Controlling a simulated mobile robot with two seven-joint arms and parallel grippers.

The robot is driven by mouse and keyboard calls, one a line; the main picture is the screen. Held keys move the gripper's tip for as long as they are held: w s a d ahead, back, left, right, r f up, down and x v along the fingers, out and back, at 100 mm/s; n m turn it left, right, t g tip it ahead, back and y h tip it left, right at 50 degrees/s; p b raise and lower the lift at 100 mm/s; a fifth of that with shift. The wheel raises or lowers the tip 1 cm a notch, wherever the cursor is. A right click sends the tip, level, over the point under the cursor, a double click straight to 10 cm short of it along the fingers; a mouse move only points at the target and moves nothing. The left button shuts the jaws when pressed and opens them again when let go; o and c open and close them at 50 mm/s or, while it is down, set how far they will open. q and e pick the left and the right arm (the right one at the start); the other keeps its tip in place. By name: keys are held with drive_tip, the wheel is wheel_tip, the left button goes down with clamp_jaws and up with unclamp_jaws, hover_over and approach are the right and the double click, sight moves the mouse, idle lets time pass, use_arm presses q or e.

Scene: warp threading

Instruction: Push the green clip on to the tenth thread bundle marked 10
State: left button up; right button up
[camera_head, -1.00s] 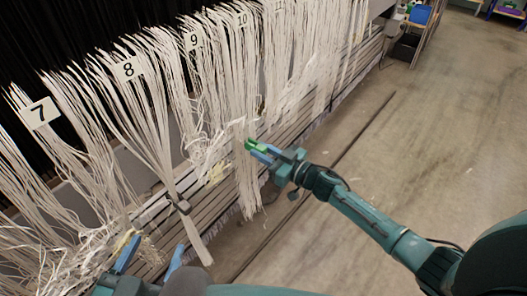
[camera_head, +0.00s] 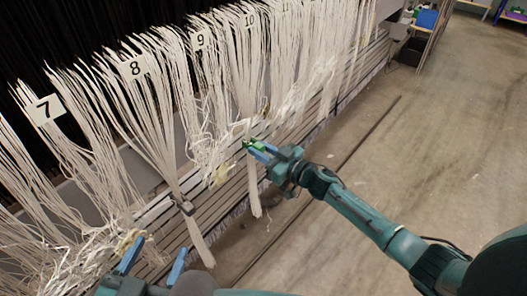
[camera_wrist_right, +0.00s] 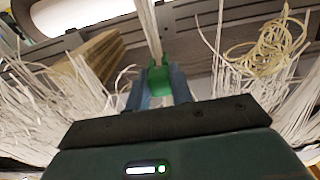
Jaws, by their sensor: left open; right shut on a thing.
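The thread bundle marked 10 (camera_head: 251,95) hangs at the upper middle of the head view. Its lower part (camera_head: 254,190) is a narrow strand below my right gripper. My right gripper (camera_head: 253,146) is shut on the small green clip (camera_wrist_right: 159,77), at the side of this bundle. In the right wrist view, a white strand (camera_wrist_right: 148,25) runs straight to the clip's front and seems to meet it. I cannot tell how deep the threads sit in the clip. My left gripper (camera_head: 155,258) is open and empty at the bottom left, below bundle 8.
Bundle 8 (camera_head: 150,110) is gathered by a dark clip (camera_head: 184,205). Bundles 7 (camera_head: 50,140) and 9 (camera_head: 203,90) hang loose to the left of bundle 10. Slatted rails run behind the threads. The floor (camera_head: 430,150) on the right is clear.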

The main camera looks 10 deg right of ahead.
drive_tip(key=shift+b+x, duration=0.35)
drive_tip(key=shift+x, duration=0.85)
drive_tip(key=shift+w+r, duration=0.1)
idle(0.5)
drive_tip(key=o, duration=0.9)
drive_tip(key=shift+a, duration=0.1)
drive_tip(key=shift+o, duration=0.4)
drive_tip(key=o, duration=0.3)
drive_tip(key=shift+p+v, duration=1.15)
drive_tip(key=shift+v, duration=0.5)
drive_tip(key=shift+p+v, duration=1.3)
drive_tip(key=shift+v, duration=1.55)
